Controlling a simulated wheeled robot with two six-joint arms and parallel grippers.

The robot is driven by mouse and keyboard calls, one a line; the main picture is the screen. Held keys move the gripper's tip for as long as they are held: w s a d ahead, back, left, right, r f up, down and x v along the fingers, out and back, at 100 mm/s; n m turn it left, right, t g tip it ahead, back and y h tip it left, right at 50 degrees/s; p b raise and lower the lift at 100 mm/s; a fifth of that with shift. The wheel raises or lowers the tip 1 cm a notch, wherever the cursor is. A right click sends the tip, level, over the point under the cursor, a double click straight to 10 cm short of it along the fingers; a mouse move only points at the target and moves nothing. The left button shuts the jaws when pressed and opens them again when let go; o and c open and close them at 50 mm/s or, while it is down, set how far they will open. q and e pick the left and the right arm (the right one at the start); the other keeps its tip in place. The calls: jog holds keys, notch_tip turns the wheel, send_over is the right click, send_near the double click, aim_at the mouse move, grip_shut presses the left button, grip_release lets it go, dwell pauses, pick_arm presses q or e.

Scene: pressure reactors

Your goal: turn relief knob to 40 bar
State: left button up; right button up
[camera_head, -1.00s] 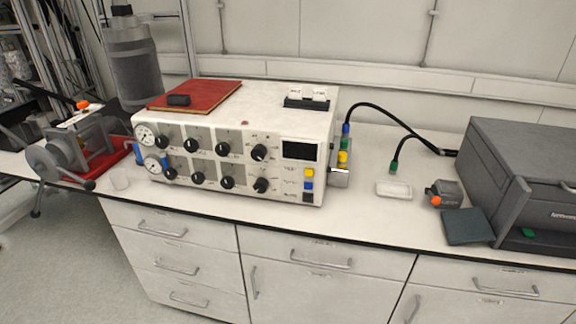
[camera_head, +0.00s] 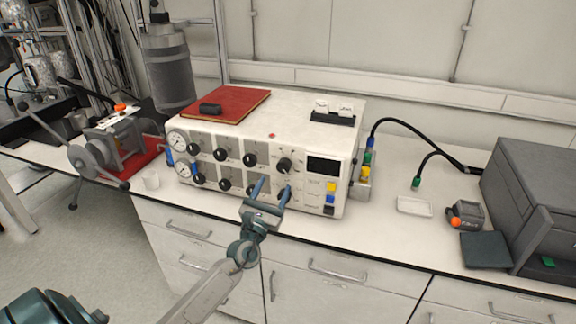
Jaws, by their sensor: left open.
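The white control unit (camera_head: 220,133) stands on the bench with two rows of black knobs on its front. The upper right knob (camera_head: 284,165) is large and in clear view. The lower right knob (camera_head: 284,192) is partly hidden by my left gripper (camera_head: 274,187). That gripper is open, its two blue fingers pointing at the lower right of the panel, one finger overlapping this knob. I cannot tell whether it touches. The labels are too small to read, so I cannot tell which knob is relief, nor its setting. My right gripper is not in view.
Two gauges (camera_head: 178,140) sit at the panel's left end. A white dish (camera_head: 414,207) lies on the bench.

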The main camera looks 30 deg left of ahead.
aim_at(282, 169)
pick_arm(q)
jog(key=p+x, duration=0.1)
jog(key=x, duration=0.5)
jog(key=shift+w+r, duration=0.15)
jog(key=shift+w, duration=0.05)
jog(key=shift+w+a+r, duration=0.15)
jog(key=shift+w+a, duration=0.05)
jog(key=shift+w, duration=0.45)
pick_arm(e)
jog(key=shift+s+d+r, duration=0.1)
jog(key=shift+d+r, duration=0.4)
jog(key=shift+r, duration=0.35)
pick_arm(q)
jog(key=shift+c, duration=0.3)
jog(key=c, duration=0.9)
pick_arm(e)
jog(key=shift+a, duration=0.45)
